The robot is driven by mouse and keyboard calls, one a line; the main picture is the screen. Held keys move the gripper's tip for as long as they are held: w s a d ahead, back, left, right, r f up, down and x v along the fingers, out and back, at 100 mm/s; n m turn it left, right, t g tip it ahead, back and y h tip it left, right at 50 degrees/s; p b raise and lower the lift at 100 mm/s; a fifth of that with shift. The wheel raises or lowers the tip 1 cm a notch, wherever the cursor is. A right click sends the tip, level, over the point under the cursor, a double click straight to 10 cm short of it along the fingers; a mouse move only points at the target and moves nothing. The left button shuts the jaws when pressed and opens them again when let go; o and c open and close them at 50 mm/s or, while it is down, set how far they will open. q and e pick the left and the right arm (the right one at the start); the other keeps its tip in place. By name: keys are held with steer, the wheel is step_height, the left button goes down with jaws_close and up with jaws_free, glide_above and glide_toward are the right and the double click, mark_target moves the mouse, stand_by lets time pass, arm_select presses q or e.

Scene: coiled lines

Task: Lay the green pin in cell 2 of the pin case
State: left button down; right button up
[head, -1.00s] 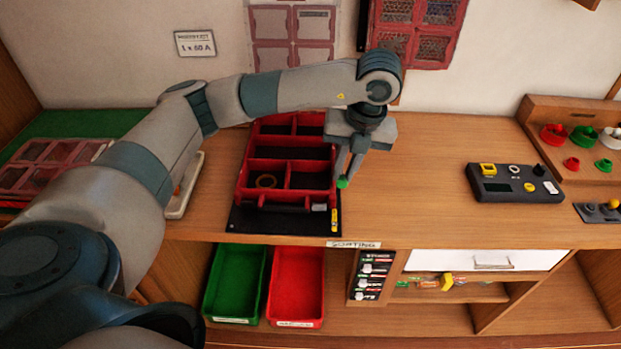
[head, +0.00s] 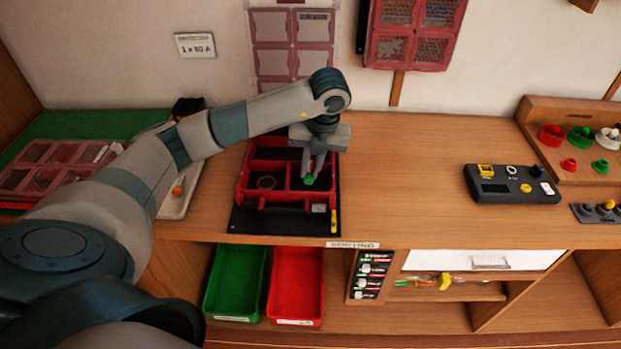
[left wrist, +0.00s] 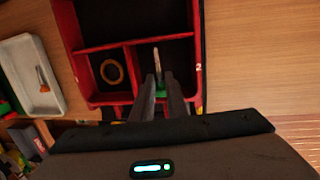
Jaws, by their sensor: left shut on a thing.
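The red pin case (head: 243,172) stands on a dark mat on the bench; it also shows in the left wrist view (left wrist: 68,28). A mark like a "2" is on its right wall in the left wrist view, beside the front right cell. My left gripper (head: 311,176) is shut on the green pin (head: 309,181), over that cell. In the left wrist view the pin's green head (left wrist: 161,92) is between the fingertips (left wrist: 160,88), and its pale shank points away, toward the far part of the case. I cannot tell whether the pin touches the floor.
A tan ring (head: 266,182) lies in the front left cell. A pale tray (left wrist: 28,72) with an orange-handled thing is left of the case. A dark control box (head: 512,184) stands far right. Green (head: 235,282) and red (head: 296,286) bins sit below. The bench right of the case is clear.

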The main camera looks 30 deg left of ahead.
mark_target(311, 176)
arm_select(q)
step_height(311, 176, down, 3)
steer(key=shift+f+p, duration=0.15)
steer(key=shift+p, duration=0.9)
steer(key=shift+f, duration=0.4)
steer(key=shift+f, duration=0.1)
steer(key=shift+f, duration=0.1)
steer(key=c, duration=1.7)
jaws_free()
steer(key=shift+s, duration=0.1)
steer(key=shift+c, duration=0.2)
